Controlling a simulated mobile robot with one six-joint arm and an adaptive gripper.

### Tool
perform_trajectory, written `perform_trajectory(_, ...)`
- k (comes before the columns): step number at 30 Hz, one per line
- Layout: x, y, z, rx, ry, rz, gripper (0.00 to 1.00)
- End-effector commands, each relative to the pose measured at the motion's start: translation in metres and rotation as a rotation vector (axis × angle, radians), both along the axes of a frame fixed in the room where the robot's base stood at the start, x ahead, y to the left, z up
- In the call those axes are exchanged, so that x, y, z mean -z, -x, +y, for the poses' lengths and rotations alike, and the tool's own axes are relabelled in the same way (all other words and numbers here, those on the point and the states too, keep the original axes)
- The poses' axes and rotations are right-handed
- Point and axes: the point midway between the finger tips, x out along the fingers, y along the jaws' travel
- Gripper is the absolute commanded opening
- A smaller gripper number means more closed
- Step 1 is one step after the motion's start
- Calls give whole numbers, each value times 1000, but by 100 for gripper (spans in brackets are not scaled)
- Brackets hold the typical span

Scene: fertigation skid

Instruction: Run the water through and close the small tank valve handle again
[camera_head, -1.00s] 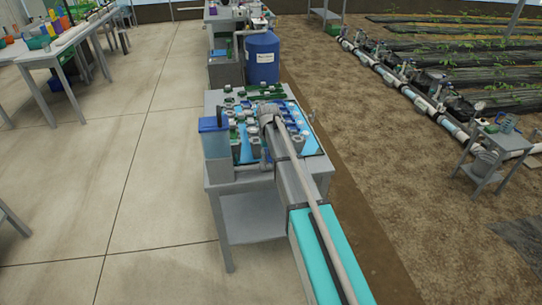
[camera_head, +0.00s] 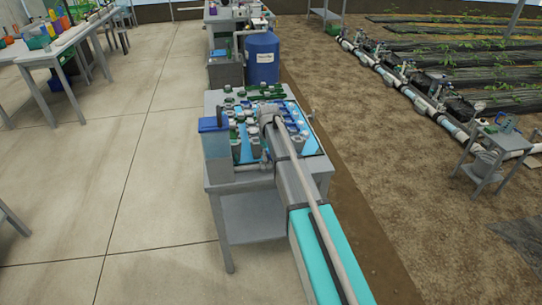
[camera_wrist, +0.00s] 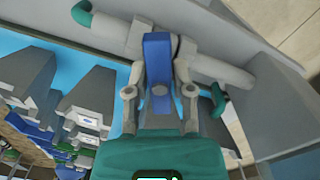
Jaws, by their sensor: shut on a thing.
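In the wrist view, my gripper (camera_wrist: 158,75) is shut on a blue valve handle (camera_wrist: 157,50), one grey finger on each side of it. The handle lies across a light grey pipe (camera_wrist: 218,72), which runs past behind it. The small tank (camera_head: 215,143), grey with a blue lid, stands at the left front of the skid table in the head view. A large grey wall (camera_wrist: 278,105) beside the pipe at the right of the wrist view may be this tank. In the head view my own arm hides the gripper's fingers and the handle.
The skid table (camera_head: 250,186) carries several grey and green fittings on a light blue surface close around my arm. Grey blocks (camera_wrist: 85,90) stand left of the gripper. A blue barrel (camera_head: 262,58) stands behind.

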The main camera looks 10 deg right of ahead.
Motion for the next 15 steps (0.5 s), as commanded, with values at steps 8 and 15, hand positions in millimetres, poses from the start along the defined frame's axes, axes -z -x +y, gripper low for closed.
perform_trajectory(8, 0, 0, 0, -211, -1, 0, 0)
perform_trajectory(15, 0, 0, 0, -392, -1, 0, 0)
